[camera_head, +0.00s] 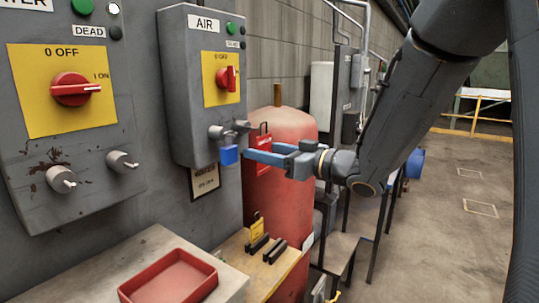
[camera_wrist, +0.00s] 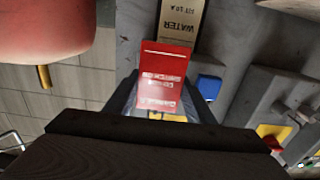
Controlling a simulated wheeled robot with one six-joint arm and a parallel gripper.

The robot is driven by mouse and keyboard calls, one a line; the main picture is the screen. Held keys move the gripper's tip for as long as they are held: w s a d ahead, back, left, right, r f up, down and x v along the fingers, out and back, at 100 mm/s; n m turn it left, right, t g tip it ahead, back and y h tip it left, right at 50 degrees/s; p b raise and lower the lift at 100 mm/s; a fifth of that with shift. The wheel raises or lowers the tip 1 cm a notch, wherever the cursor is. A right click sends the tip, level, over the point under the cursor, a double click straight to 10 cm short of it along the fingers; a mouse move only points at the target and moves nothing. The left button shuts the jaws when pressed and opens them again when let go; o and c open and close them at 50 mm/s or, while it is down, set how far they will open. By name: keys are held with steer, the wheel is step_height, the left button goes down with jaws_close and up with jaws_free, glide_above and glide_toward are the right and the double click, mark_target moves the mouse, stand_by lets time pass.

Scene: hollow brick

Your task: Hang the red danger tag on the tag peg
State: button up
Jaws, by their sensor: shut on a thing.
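The red danger tag (camera_head: 264,140), with a dark loop at its top, is upright in my gripper (camera_head: 249,155). In the wrist view the red tag (camera_wrist: 168,72) stands between the fingers, its print upside down. My gripper's blue fingers are shut on it, right of the grey AIR box (camera_head: 200,130). Two metal pegs, a left one (camera_head: 216,132) and a right one (camera_head: 241,126), stick out from the box's lower front. The tag is apart from both, to the right. I cannot tell which peg is the tag peg.
A red tank (camera_head: 285,190) stands just behind my gripper. A second switch box (camera_head: 70,130) with two pegs is at left. Below are a red tray (camera_head: 168,280) and a wooden board with a yellow tag (camera_head: 257,228) and dark holders (camera_head: 268,250). Floor is free at right.

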steer(key=shift+f+b+x, duration=0.2)
steer(key=shift+b+x, duration=0.05)
steer(key=shift+x, duration=0.6)
steer(key=shift+f+b+x, duration=0.2)
steer(key=shift+b+x, duration=0.05)
steer(key=shift+x, duration=0.6)
steer(key=o, duration=1.1)
